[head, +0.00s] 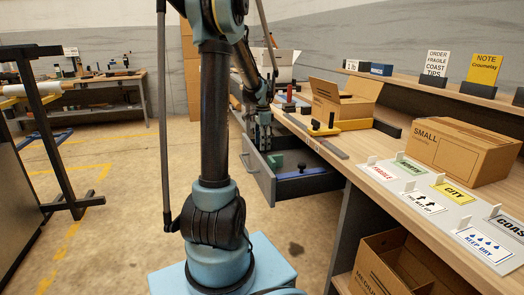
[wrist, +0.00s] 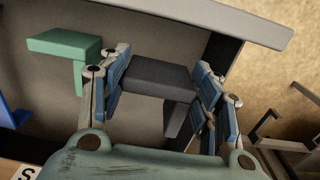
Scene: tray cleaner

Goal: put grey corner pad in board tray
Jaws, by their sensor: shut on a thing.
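The grey corner pad (wrist: 152,76) shows in the wrist view between the two blue-padded fingers of my gripper (wrist: 160,88). My gripper is shut on it, inside or just above the open drawer. Part of the pad hangs down beside the right finger. In the head view my gripper (head: 263,142) is at the left side of the open drawer (head: 263,187), and the pad cannot be made out. A pale tray with sign boards (head: 462,212) lies on the bench at the right; I cannot tell if it is the board tray.
A green corner pad (wrist: 62,43) lies left of my gripper in the drawer, with a blue item (head: 302,174) near it. The bench (head: 345,165) holds an open carton (head: 343,101), a closed SMALL carton (head: 462,151) and tools. The floor left of the drawer is clear.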

